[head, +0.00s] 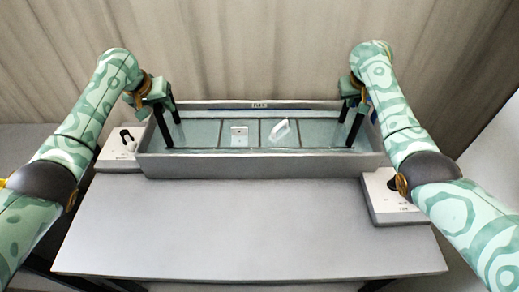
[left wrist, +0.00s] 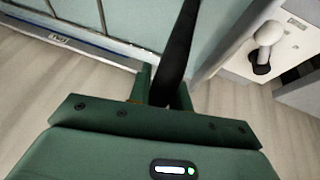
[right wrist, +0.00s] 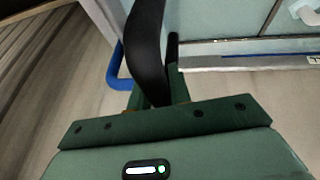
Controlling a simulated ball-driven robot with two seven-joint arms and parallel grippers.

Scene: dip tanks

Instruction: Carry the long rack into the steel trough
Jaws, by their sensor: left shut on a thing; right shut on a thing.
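The grey steel trough (head: 265,166) stands across the back of the table in the head view, with pale greenish liquid or floor inside. The long rack (head: 221,134), a dark thin frame with crossbars, lies within the trough's walls; I cannot tell whether it rests on the bottom. A white plate (head: 239,135) and a white loop-shaped piece (head: 280,130) sit in its middle. My left gripper (head: 164,101) is shut on the black upright handle at the rack's left end (left wrist: 180,50). My right gripper (head: 354,98) is shut on the handle at the right end (right wrist: 146,45).
Another pale box (head: 391,197) sits at the right table edge. A blue curved part (right wrist: 118,68) is beside the right handle. The table front (head: 250,225) is clear; a curtain hangs behind.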

